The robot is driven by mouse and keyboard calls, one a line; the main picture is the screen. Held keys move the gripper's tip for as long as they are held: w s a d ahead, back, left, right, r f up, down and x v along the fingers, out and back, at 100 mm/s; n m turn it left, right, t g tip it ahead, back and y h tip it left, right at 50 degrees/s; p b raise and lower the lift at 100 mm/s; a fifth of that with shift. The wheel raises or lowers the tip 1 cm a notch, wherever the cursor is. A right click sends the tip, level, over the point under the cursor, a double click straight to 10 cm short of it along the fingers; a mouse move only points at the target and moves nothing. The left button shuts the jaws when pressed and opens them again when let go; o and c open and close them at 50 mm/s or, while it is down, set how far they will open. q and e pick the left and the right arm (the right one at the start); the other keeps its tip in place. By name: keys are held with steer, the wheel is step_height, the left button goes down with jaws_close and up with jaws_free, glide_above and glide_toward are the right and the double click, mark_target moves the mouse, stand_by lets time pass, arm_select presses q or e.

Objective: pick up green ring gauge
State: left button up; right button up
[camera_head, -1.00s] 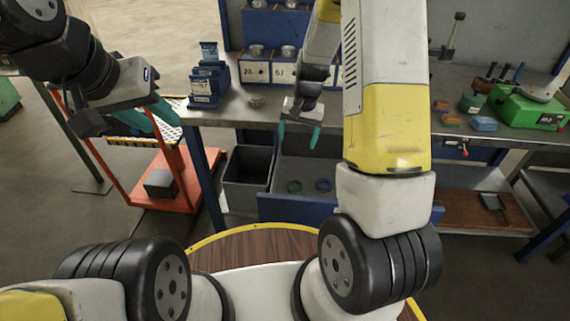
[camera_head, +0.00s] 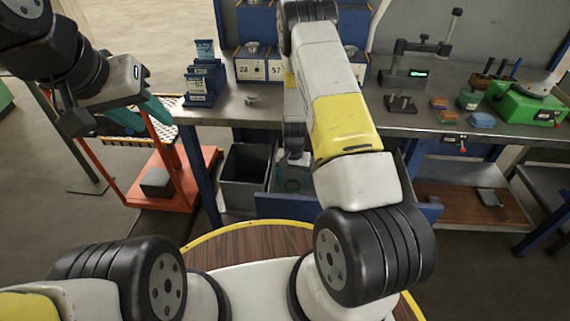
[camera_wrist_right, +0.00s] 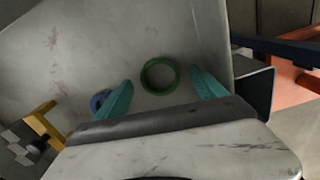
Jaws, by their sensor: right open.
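The green ring gauge (camera_wrist_right: 144,78) lies flat on the grey floor of the open drawer (camera_wrist_right: 60,50). In the right wrist view it sits between the two teal fingers of my right gripper (camera_wrist_right: 162,75), which is open and touches neither side of it. A blue ring (camera_wrist_right: 97,102) is partly hidden behind the left finger. In the head view my right gripper (camera_head: 293,164) is down over the drawer, largely hidden by my arm, and the green ring (camera_head: 292,185) shows just below it. My left gripper (camera_head: 143,113) is open and empty, away to the left.
The drawer's blue front (camera_head: 275,207) faces me. A dark bin (camera_head: 246,168) stands left of the drawer. The workbench (camera_head: 225,112) above carries blue holders (camera_head: 199,88), a stand (camera_head: 402,105) and a green machine (camera_head: 525,105). An orange cart (camera_head: 165,188) stands at left.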

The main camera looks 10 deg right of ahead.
steer(key=shift+f, duration=0.6)
steer(key=c, duration=1.6)
